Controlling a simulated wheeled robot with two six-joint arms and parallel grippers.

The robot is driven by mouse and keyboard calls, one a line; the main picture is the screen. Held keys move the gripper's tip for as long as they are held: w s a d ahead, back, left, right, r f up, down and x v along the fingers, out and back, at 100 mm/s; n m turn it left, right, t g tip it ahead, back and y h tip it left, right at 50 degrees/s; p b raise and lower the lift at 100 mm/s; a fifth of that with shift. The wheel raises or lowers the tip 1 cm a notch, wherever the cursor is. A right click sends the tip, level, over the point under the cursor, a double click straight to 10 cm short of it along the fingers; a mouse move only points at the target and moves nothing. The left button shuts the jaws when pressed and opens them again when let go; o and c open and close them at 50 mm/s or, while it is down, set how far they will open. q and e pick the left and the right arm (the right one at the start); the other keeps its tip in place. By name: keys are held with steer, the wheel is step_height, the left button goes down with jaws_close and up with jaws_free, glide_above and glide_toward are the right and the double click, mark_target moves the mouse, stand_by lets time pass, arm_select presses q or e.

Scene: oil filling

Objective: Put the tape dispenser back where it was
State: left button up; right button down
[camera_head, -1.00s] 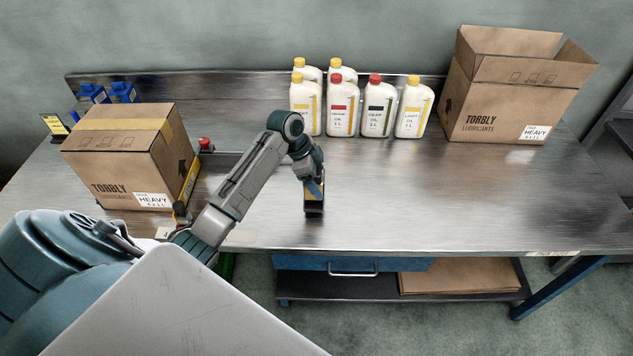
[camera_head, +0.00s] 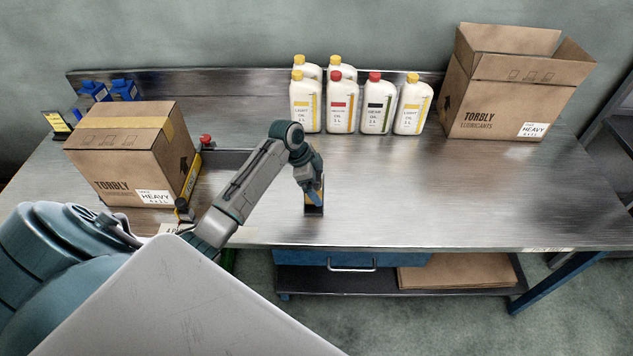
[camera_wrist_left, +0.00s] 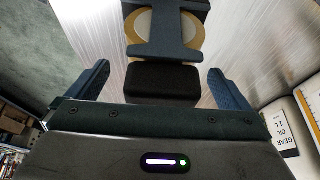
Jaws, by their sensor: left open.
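The tape dispenser (camera_head: 313,210) stands on the bench near its front edge, mostly covered by my left gripper (camera_head: 316,192) in the head view. In the left wrist view it is a dark dispenser (camera_wrist_left: 165,42) with a yellowish tape roll. My left gripper is open there, with one blue finger on each side (camera_wrist_left: 160,85) of the dispenser's dark near end. I see a gap between each finger and the dispenser. My right gripper is not in view.
A closed Torbly carton (camera_head: 125,160) stands at the left and an open carton (camera_head: 505,105) at the back right. Several oil bottles (camera_head: 342,105) stand at the back. The bench's right side is clear.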

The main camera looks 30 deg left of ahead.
arm_select(q)
steer(key=b+v, duration=0.4)
steer(key=v, duration=0.8)
steer(key=shift+s+f, duration=0.1)
